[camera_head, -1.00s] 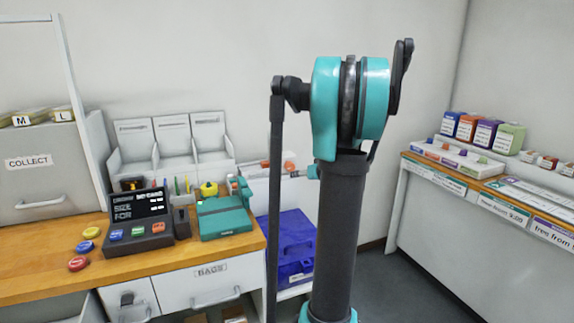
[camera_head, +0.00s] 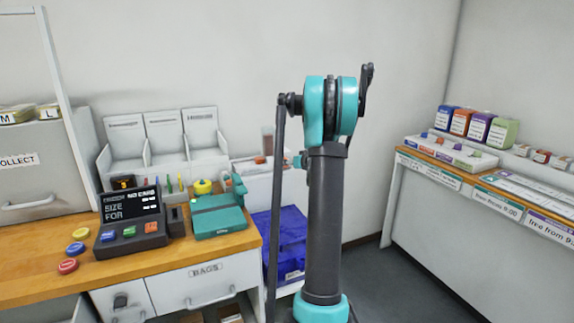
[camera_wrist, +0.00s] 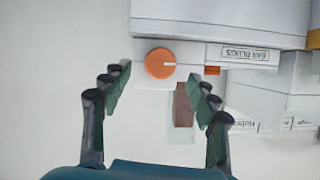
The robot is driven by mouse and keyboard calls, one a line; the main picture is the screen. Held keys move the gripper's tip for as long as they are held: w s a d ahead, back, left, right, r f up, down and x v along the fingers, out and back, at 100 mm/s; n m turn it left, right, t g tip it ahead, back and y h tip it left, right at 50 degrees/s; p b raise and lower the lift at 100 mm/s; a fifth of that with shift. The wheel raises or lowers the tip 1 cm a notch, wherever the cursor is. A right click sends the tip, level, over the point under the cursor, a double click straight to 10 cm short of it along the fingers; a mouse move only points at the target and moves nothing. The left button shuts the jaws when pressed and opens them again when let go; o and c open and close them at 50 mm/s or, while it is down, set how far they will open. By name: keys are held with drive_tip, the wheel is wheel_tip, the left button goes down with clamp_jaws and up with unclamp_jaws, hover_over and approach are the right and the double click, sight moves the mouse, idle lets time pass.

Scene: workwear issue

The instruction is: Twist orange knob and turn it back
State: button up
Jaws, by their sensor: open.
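My gripper (camera_wrist: 158,82) is open, with dark green finger pads on either side of the knob. In the head view my arm stands in front, and my gripper cannot be made out there.
An upside-down "EAR PLUGS" label (camera_wrist: 250,54) and a small orange part (camera_wrist: 212,71) are right of the knob. A brown block (camera_wrist: 182,104) lies below. In the head view, a wooden counter (camera_head: 30,262) holds a terminal (camera_head: 130,222); a blue crate (camera_head: 290,240) stands right.

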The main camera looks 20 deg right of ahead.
drive_tip(key=shift+x, duration=2.25)
drive_tip(key=shift+s, duration=0.1)
drive_tip(key=c, duration=1.2)
